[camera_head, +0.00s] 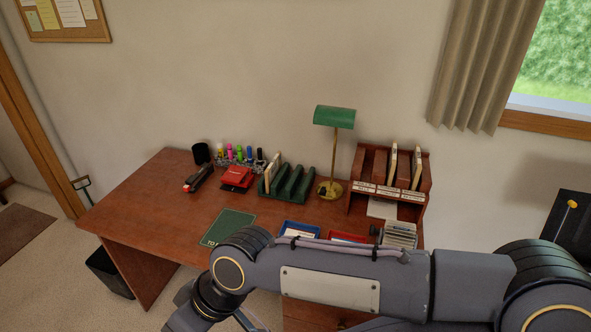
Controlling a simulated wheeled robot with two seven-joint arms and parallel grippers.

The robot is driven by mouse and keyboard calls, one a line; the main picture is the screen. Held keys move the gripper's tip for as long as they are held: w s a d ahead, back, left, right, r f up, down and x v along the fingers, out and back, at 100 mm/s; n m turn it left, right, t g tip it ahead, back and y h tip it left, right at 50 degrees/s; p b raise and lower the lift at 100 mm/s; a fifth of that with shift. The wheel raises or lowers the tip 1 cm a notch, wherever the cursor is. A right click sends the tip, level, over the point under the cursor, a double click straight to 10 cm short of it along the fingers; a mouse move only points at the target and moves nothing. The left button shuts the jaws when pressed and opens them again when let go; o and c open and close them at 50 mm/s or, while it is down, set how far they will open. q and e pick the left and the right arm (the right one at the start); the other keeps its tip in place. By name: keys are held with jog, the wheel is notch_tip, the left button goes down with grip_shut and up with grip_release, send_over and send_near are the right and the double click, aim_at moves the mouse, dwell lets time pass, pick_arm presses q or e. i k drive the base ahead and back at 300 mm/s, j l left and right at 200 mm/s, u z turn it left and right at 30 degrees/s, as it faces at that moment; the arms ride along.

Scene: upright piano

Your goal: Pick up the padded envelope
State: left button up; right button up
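I cannot make out a padded envelope for certain. A thin cream item (272,167) stands upright in the left part of the green slotted rack (291,186); I cannot tell what it is. A flat white sheet-like item (381,208) lies in front of the wooden sorter (423,197), partly hidden. My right arm comes in from the right and crosses in front of the desk, hiding its near right part. The arm bends down at the lower left and leaves the picture. Neither gripper shows clearly, and nothing of my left arm is recognisable.
The brown desk (150,205) is bare at its left. It bears a green mat (230,226), a stapler (198,178), a red item (237,178), a green lamp (335,117), and blue and red trays. A dark bin (108,272) stands below left.

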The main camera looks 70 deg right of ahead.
aim_at(271, 174)
jog(key=i+z, duration=0.2)
jog(key=z, duration=0.3)
jog(key=i+z, duration=0.2)
jog(key=z, duration=0.3)
jog(key=i+z, duration=0.15)
jog(key=z, duration=0.3)
jog(key=i+j+z, duration=0.15)
jog(key=z, duration=0.35)
jog(key=i+j+z, duration=0.1)
jog(key=j+z, duration=0.15)
jog(key=z, duration=0.25)
jog(key=i+j+z, duration=0.1)
jog(key=z, duration=0.35)
jog(key=i+j+z, duration=0.2)
jog(key=z, duration=0.25)
jog(key=i+j+z, duration=0.25)
jog(key=z, duration=0.2)
jog(key=i+j+z, duration=0.15)
jog(key=z, duration=0.25)
jog(key=j, duration=0.1)
